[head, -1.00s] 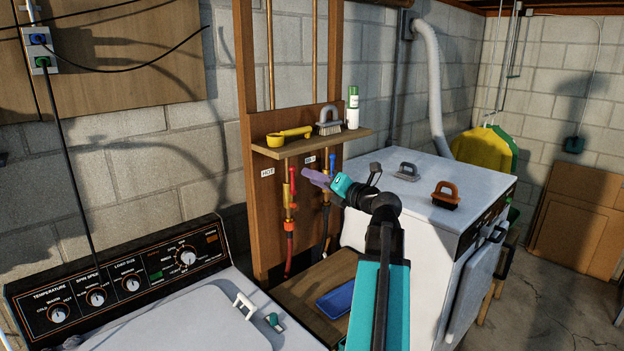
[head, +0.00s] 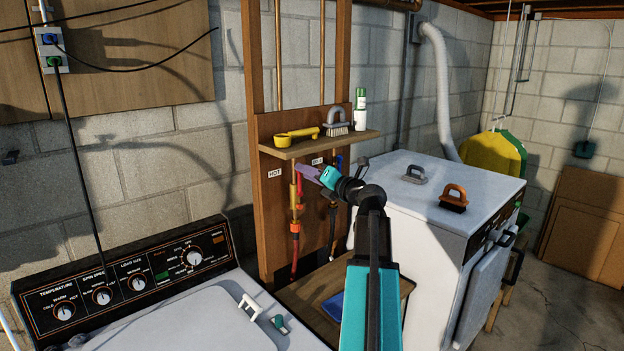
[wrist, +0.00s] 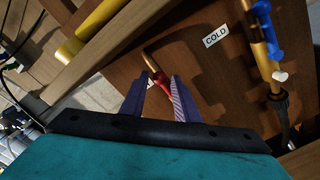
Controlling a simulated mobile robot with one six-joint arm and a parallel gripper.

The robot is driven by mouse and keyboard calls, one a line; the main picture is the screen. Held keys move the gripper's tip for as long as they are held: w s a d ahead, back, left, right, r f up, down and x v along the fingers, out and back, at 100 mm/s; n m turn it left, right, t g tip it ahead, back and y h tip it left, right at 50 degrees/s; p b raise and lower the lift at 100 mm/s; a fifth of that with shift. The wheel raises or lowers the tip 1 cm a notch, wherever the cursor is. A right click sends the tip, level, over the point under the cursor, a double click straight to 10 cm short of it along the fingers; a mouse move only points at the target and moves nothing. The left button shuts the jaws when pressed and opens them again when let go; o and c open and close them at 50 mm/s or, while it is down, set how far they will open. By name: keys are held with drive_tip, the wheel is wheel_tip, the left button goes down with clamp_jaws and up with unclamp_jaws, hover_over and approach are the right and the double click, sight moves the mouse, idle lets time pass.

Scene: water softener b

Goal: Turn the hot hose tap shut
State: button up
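The hot hose tap (head: 299,190) has a red handle and sits on a brass fitting on the wooden board, beside the HOT label (head: 274,174). A red hose end hangs below it. My gripper (head: 305,170) has purple fingers that reach the upper part of the red handle and partly cover it. In the wrist view the fingers are apart, and the red handle (wrist: 161,82) shows between their tips, nearer the right finger. I cannot tell whether they touch it. The handle's lower part is hidden there.
The cold tap (wrist: 266,40) with blue handle stands to the right, by the COLD label (wrist: 215,36). A washer (head: 180,310) and white appliance (head: 440,200) flank the board.

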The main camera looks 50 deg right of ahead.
drive_tip(key=shift+w, duration=0.7)
drive_tip(key=c, duration=0.4)
drive_tip(key=shift+c, duration=0.2)
drive_tip(key=shift+d+f, duration=0.1)
